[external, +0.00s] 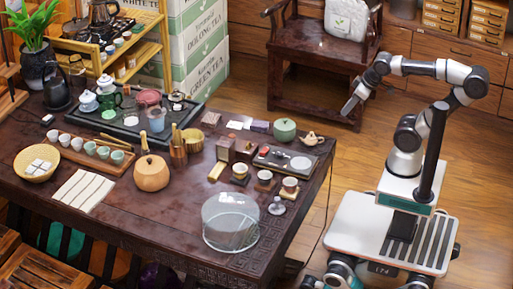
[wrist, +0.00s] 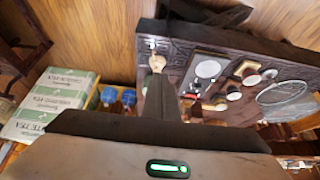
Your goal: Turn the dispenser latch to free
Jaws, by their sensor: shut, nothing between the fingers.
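My gripper (external: 350,105) is shut and empty, held in the air to the right of the dark table (external: 170,228), pointing down and left. In the wrist view its closed fingers (wrist: 161,98) overlap the table's edge region. I cannot make out a dispenser or its latch with certainty in either view. A clear round glass vessel (external: 230,222) stands near the table's front right corner, and it also shows in the wrist view (wrist: 284,93). A small silver, bell-like piece (external: 277,206) stands beside it. My gripper is apart from all of these.
A small teapot (external: 311,139), a green pot (external: 285,130), a dark tray (external: 287,160) and several cups stand on the table's right side. A wooden chair (external: 318,62) stands behind. Tea boxes (external: 200,45) are stacked at the back. Floor (external: 362,165) is clear between table and base.

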